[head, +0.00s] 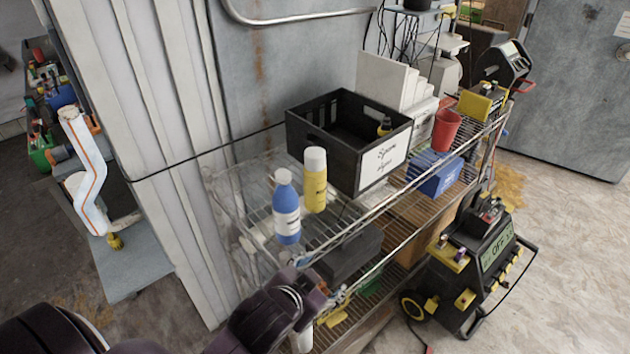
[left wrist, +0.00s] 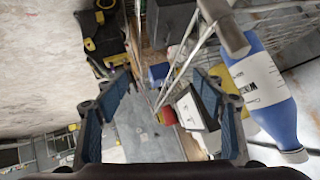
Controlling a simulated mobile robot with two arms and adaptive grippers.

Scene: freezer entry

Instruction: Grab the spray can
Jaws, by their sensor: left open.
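A yellow can (head: 315,185) with a white cap stands upright on the top wire shelf, in front of the black crate. A blue bottle (head: 286,215) with a white label and pale cap stands beside it, to its left and closer. My left gripper (head: 312,288) is low at the shelf's near end, below and apart from both. In the left wrist view my left gripper (left wrist: 161,112) is open, with nothing between its fingers. There the blue bottle (left wrist: 264,90) is outside the right finger, and the yellow can (left wrist: 222,73) is partly hidden behind that finger. My right gripper is not in view.
The wire shelf (head: 385,232) holds a black crate (head: 305,130) with a white label, a blue box (head: 436,173) and a red cup (head: 446,130). A metal shelf post (left wrist: 222,25) is near the gripper. A black and yellow machine (head: 470,265) stands on the floor at right.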

